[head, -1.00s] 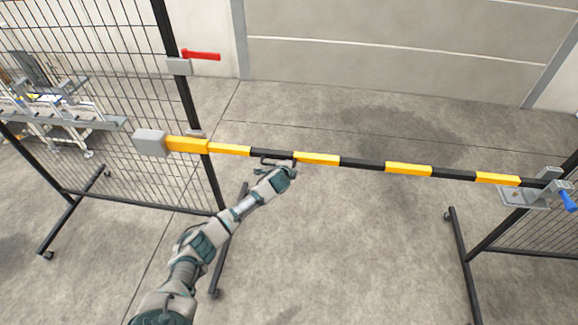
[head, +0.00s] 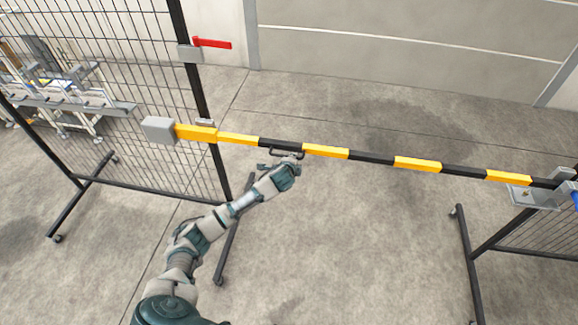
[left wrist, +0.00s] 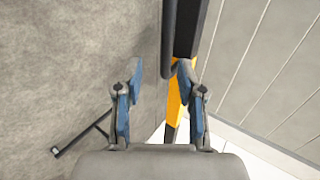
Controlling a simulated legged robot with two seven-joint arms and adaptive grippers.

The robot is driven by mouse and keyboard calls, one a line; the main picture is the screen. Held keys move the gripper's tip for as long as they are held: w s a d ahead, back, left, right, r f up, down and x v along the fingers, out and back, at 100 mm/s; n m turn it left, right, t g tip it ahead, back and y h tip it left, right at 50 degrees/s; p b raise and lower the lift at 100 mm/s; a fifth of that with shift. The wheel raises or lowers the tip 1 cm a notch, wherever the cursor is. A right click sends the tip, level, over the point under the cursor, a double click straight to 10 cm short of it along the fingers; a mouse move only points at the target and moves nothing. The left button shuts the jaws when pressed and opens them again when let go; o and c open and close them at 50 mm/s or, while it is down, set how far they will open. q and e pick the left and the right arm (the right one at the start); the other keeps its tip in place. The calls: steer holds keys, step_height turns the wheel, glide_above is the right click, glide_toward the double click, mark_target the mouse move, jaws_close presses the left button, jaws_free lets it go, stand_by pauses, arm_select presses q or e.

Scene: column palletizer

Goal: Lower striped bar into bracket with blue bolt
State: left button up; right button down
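The striped bar (head: 417,163), yellow and black, spans the gap between two fence panels, almost level in the picture. Its left end has a grey block (head: 159,130). Its right end lies at the grey bracket (head: 533,196); how deep it sits is unclear. The blue bolt (head: 575,199) is cut off by the right picture edge. My left gripper (head: 281,163) is just below the bar's black handle (head: 287,154). In the left wrist view its fingers (left wrist: 161,72) are apart, with the handle (left wrist: 168,38) and bar (left wrist: 185,95) ahead of them. My right gripper is not in view.
A mesh fence panel (head: 100,70) on wheeled feet stands left, with a red lever (head: 212,43) on its post. Another panel (head: 535,232) stands right. A conveyor frame (head: 75,100) is behind the left fence. The concrete floor below the bar is clear.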

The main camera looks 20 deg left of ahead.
arm_select(q)
steer(key=a+v, duration=0.1)
steer(key=v, duration=0.5)
steer(key=shift+s, duration=0.35)
steer(key=shift+d, duration=0.3)
